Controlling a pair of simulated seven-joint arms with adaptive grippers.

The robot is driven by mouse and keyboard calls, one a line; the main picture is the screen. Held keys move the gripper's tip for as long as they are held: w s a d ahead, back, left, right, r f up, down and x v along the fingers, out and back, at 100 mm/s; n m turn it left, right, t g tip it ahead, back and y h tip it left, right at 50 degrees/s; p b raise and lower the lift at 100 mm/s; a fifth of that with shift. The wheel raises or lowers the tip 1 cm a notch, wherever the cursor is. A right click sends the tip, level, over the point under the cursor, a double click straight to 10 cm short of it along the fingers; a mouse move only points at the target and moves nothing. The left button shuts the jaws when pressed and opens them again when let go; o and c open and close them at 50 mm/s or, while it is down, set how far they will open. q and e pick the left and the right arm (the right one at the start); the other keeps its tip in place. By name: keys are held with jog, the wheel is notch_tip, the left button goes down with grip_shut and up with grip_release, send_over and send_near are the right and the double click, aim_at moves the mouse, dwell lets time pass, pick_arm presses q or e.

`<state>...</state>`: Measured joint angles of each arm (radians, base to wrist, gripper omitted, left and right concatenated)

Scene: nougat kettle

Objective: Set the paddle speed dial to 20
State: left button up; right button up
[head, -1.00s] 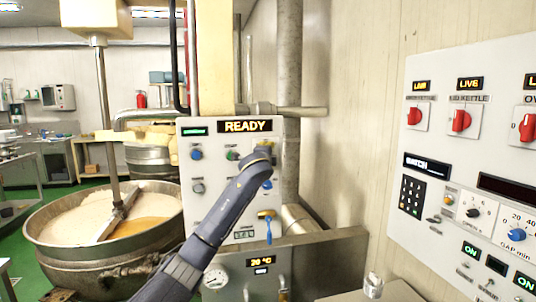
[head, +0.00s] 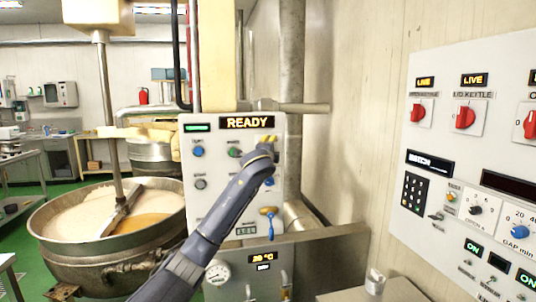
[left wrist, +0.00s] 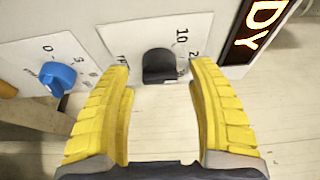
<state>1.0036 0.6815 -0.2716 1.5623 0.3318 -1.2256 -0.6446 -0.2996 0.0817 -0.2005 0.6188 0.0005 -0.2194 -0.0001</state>
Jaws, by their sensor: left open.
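A black dial (left wrist: 160,66) on a white plate shows in the left wrist view, with a "10" and part of another number starting with 2 printed beside it. Its label is mostly cut off, so I cannot read its name. My left gripper (left wrist: 163,95) is open, its two yellow fingers on either side of the dial and apart from it. In the head view the left gripper (head: 268,139) is at the upper right of the control panel (head: 215,215), below the READY display, and hides the dial. My right gripper is not in view.
A blue knob (left wrist: 58,77) sits beside the black dial's plate. A blue-handled valve (head: 268,212) is lower on the panel. The kettle (head: 100,262) with its paddle stands at left. A second control panel (head: 470,140) is on the right wall.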

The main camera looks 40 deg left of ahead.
pick_arm(q)
jog(key=v, duration=1.1)
jog(key=shift+s, duration=0.25)
